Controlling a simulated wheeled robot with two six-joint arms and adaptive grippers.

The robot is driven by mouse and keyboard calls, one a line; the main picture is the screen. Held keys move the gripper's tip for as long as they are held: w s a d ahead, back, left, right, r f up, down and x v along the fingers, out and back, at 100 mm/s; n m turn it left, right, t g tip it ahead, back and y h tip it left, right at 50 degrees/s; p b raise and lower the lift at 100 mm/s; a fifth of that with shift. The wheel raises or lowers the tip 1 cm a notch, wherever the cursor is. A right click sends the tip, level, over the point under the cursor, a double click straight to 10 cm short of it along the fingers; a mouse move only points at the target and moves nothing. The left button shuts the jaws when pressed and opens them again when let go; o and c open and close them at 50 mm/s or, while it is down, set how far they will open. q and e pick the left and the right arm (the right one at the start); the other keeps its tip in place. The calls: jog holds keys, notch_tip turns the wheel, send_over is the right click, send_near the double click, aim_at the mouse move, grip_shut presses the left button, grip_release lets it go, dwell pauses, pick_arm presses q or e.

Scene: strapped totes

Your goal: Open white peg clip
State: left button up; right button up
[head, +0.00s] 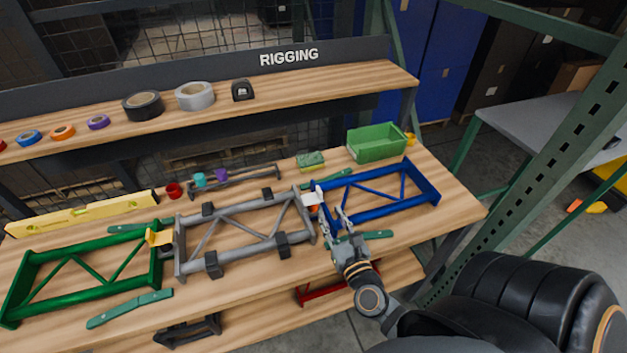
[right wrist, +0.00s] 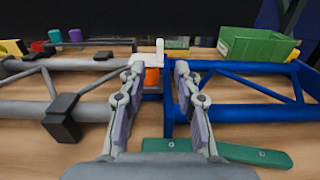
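The white peg clip (head: 310,199) sits where the grey frame (head: 245,203) and the blue frame (head: 425,180) meet. In the right wrist view the white clip (right wrist: 159,52) stands up above an orange part (right wrist: 152,77), between the two frame ends. My right gripper (head: 327,199) is at this joint, with its fingers pointing away from me. In the right wrist view the right gripper (right wrist: 159,68) is open, with one finger on each side of the clip; I cannot tell whether either touches. My left gripper is not in view.
A green frame (head: 88,290) joins the grey one at a yellow clip (head: 160,238). Green bars (head: 130,308) lie on the table. A green bin (head: 376,143) stands behind the blue frame. A shelf with tape rolls (head: 195,96) runs along the back.

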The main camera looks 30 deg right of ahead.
aim_at(321, 195)
jog(key=p+x, duration=0.3)
jog(key=x, duration=0.7)
jog(key=shift+a+r, duration=0.1)
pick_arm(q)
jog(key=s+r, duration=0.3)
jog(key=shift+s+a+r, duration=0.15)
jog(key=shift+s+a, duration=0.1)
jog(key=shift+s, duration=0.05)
pick_arm(e)
grip_shut()
